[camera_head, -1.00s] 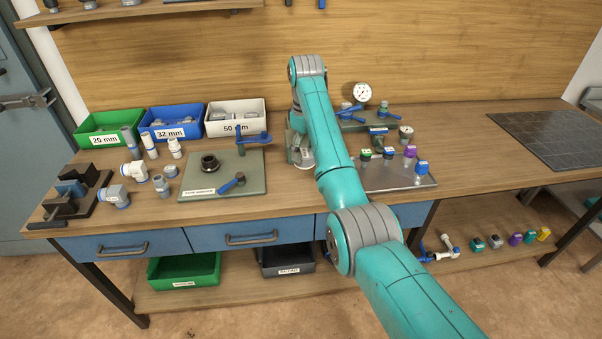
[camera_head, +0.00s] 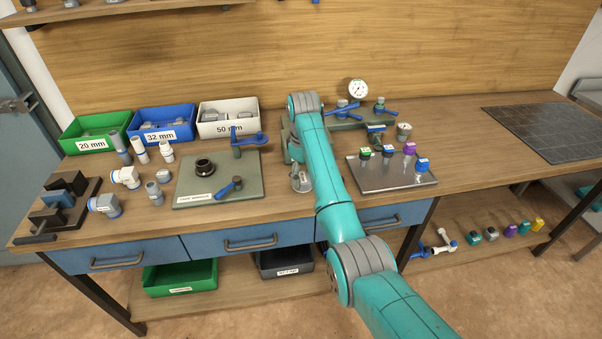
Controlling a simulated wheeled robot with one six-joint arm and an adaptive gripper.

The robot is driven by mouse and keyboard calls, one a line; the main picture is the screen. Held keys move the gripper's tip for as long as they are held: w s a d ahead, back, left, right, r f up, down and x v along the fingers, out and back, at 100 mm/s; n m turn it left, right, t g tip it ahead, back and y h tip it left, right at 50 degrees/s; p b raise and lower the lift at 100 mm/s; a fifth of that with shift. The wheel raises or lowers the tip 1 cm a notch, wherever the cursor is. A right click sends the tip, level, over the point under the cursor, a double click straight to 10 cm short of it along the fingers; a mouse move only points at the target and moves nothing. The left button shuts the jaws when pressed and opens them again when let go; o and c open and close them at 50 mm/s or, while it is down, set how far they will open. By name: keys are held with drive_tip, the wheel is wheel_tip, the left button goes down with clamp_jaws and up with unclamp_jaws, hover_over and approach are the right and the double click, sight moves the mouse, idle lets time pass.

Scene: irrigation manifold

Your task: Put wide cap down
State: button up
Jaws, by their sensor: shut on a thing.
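My arm reaches over the bench and bends down at its far end. My gripper (camera_head: 301,181) is the grey end near the bench, just right of the green mat (camera_head: 222,193), and mostly hidden behind my own arm link. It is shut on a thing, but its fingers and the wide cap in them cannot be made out. I cannot tell how high the gripper is above the bench.
Bins marked 20 mm (camera_head: 92,145), 32 mm (camera_head: 166,138) and 50 mm (camera_head: 229,130) stand at the back left. Loose grey and white fittings (camera_head: 126,177) lie left of the mat. A metal tray (camera_head: 385,183) with coloured caps is right of my arm.

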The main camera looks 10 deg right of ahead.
drive_tip(key=o, duration=1.2)
drive_tip(key=shift+f, duration=0.1)
drive_tip(key=shift+c, duration=0.2)
